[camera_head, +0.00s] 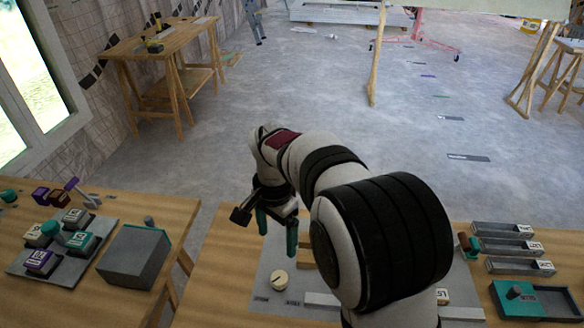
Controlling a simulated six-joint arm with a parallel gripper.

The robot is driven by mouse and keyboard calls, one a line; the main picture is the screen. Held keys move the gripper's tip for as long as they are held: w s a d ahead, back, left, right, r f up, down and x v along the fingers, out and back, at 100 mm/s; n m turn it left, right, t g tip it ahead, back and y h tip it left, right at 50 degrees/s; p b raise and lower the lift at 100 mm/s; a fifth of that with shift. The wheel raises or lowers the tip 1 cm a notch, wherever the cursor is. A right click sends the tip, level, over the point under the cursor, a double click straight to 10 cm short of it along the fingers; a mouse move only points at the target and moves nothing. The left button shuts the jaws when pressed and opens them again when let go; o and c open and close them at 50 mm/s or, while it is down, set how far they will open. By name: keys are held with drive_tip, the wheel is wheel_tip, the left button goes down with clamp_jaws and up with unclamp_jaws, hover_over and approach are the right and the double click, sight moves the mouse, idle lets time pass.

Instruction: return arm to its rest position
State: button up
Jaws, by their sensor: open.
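My gripper (277,232) hangs above the front table, pointing down, with its two teal fingers spread apart. I see nothing between the fingers. My arm rises from the bottom of the view, bends over the table and hides part of it. A round cream piece (279,280) sits on a grey mat (262,268) below the gripper, apart from the fingers.
The wooden table (215,262) holds several grey trays (503,247) and a teal tray (537,300) at right. A left table holds a grey box (134,257) and a board (60,277) with several labelled blocks. A wooden workbench (160,58) stands farther back. The middle floor is open.

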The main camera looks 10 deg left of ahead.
drive_tip(key=s+d+r, duration=0.3)
drive_tip(key=s+d, duration=0.3)
drive_tip(key=s, duration=0.2)
drive_tip(key=s+d+r+y, duration=0.1)
drive_tip(key=s+d+r, duration=0.2)
drive_tip(key=s+d, duration=0.4)
drive_tip(key=shift+s+r+n, duration=0.3)
drive_tip(key=shift+s+n, duration=0.1)
drive_tip(key=shift+s, duration=0.55)
drive_tip(key=shift+o, duration=1.2)
drive_tip(key=s+d+f, duration=0.2)
drive_tip(key=s, duration=0.7)
drive_tip(key=shift+s+f+n+y, duration=0.2)
drive_tip(key=shift+n+y, duration=0.1)
drive_tip(key=shift+y, duration=0.1)
drive_tip(key=w+d+r+m+h, duration=0.1)
drive_tip(key=w+d+r+m, duration=0.1)
drive_tip(key=w+d+m, duration=0.8)
drive_tip(key=w+d+r+m+h, duration=0.15)
drive_tip(key=w+d, duration=0.45)
drive_tip(key=w, duration=1)
wheel_tip(320, 180, down, 10)
drive_tip(key=shift+f+m+y, duration=0.15)
drive_tip(key=shift+m+y, duration=0.2)
drive_tip(key=shift+m, duration=0.1)
drive_tip(key=shift+s, duration=0.1)
